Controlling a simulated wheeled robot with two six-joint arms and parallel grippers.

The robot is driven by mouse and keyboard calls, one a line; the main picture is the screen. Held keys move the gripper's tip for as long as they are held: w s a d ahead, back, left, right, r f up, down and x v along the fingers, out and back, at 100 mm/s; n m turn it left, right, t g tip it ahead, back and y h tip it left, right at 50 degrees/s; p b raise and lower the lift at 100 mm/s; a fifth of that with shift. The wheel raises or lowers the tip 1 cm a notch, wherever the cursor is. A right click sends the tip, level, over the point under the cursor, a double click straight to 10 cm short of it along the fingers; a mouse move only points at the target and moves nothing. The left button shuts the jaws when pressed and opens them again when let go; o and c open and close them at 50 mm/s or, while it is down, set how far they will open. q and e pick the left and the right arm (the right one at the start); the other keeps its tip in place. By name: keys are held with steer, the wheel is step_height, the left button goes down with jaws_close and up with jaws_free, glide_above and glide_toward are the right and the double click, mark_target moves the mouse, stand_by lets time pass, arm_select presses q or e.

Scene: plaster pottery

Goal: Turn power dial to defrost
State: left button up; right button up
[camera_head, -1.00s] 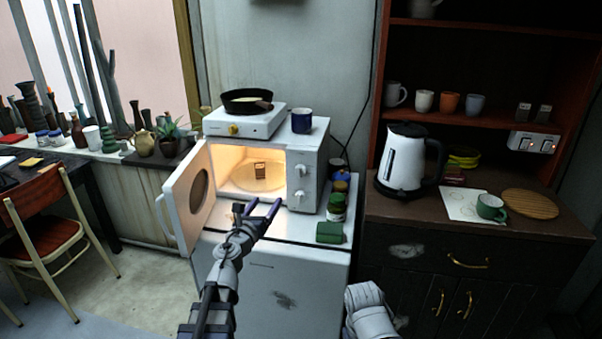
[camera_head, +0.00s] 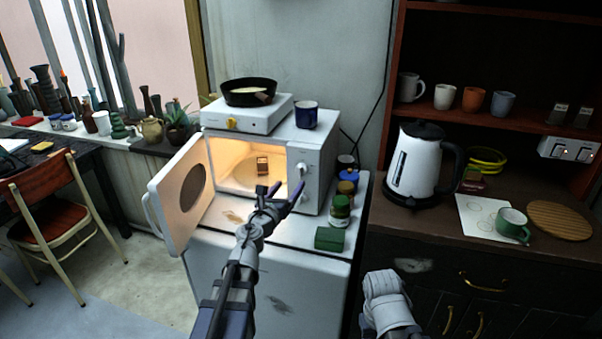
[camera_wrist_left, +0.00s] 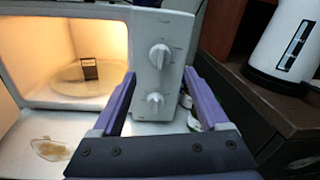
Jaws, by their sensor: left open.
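A white microwave (camera_head: 318,150) stands on a white cabinet with its door (camera_head: 178,200) swung open to the left. Its control panel carries two white dials, an upper dial (camera_wrist_left: 159,56) and a lower dial (camera_wrist_left: 155,102). Their labels are too small to read, so I cannot tell which is for power. The upper dial also shows in the head view (camera_head: 303,168). My left gripper (camera_head: 288,189) is open and empty in front of the panel. In the left wrist view its purple fingers (camera_wrist_left: 159,76) spread on either side of the dials, with no visible contact.
A small dark-framed object (camera_wrist_left: 90,68) stands on the turntable in the lit cavity. Jars (camera_head: 340,210) and a green box (camera_head: 329,239) sit right of the microwave. A hotplate with a pan (camera_head: 250,92) and a blue mug (camera_head: 306,115) are on top. A kettle (camera_head: 413,165) stands farther right.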

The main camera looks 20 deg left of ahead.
mark_target(299, 173)
arm_select(q)
steer(key=w, duration=0.8)
steer(key=shift+d, duration=0.4)
steer(key=shift+s, duration=0.1)
jaws_close()
